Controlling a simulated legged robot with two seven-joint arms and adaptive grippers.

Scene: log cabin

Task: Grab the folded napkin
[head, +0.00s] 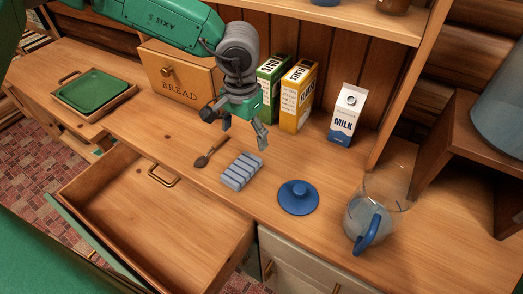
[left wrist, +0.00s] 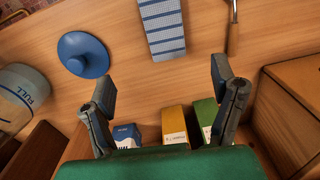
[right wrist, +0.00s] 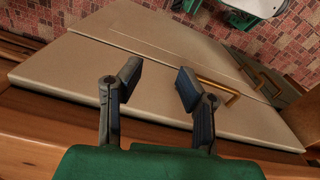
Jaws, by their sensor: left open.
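My right gripper (right wrist: 154,85) is open and empty in the right wrist view, in front of a pale cabinet door. It is not seen in the head view.
A spoon (head: 211,152), a blue lid (head: 298,197) and a glass jug (head: 372,215) are near the napkin. Cartons (head: 297,95), a milk carton (head: 346,115) and a bread box (head: 178,75) stand behind. An open empty drawer (head: 155,215) juts out in front. A green tray (head: 93,91) is at left.

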